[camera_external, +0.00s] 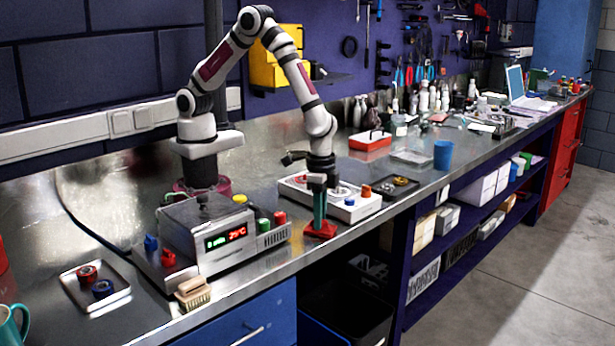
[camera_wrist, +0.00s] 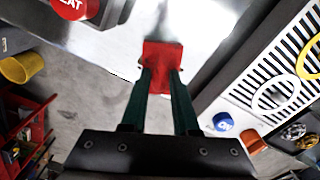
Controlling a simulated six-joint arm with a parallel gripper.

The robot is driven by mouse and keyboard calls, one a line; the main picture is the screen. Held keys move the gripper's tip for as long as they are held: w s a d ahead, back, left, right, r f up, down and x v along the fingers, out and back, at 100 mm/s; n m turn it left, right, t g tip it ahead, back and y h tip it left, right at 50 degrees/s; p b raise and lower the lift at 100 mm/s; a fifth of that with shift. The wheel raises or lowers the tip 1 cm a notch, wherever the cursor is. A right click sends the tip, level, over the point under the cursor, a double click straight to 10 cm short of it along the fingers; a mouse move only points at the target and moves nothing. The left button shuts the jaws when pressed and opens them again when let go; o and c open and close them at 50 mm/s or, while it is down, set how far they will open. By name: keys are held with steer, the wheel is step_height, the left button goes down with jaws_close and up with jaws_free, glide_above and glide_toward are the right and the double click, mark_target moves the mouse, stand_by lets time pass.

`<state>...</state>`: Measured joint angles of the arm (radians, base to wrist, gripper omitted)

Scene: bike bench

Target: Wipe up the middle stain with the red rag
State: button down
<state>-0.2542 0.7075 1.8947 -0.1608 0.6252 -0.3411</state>
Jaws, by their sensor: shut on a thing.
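My gripper (camera_external: 319,217) points down at the front part of the metal bench, between the grey heater box and the white grilled unit. It is shut on the red rag (camera_external: 321,231), which is at the bench surface near its front edge. In the wrist view the rag (camera_wrist: 160,55) shows between and beyond the tips of my dark green fingers (camera_wrist: 160,75). A faint dark smear on the bright metal (camera_wrist: 166,22) lies just beyond the rag; I cannot tell whether it is a stain or a reflection. No stain shows clearly in the outside view.
The grey heater box (camera_external: 215,240) stands left of my gripper, and the white grilled unit (camera_external: 345,212) with blue and orange knobs stands close right. A brush (camera_external: 193,293) and a small tray (camera_external: 113,299) lie at the left front. The bench's front edge is near the rag.

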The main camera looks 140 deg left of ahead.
steer(key=shift+f, duration=0.15)
steer(key=shift+d, duration=0.1)
steer(key=shift+d, duration=0.6)
steer(key=shift+a, duration=0.1)
steer(key=shift+a, duration=1.35)
steer(key=shift+d, duration=1.45)
